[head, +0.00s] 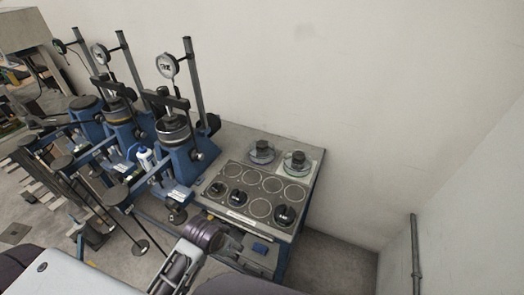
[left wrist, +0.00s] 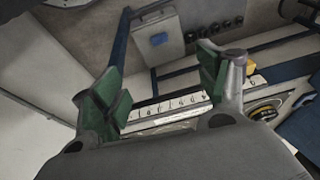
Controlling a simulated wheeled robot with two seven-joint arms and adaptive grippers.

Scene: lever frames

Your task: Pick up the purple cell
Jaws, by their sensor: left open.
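I cannot make out a clearly purple cell in either view. Three dark round cells, a left one (head: 217,188), a middle one (head: 238,198) and a right one (head: 285,215), sit on a grey plate (head: 227,176) with several empty rings. Their exact colours cannot be told. My left gripper (left wrist: 160,72) is open in the left wrist view, its green-padded fingers apart with nothing between them. In the head view my left wrist is at the bottom centre, in front of the plate, and its fingers are hard to make out. My right gripper is not in view.
Two clear dishes with dark knobs, one (head: 262,152) left of the other (head: 297,162), stand behind the plate. Several blue lever frames with posts and dial gauges, the nearest gauge (head: 168,66) among them, stand to the left. A wall is behind; bare floor is at right.

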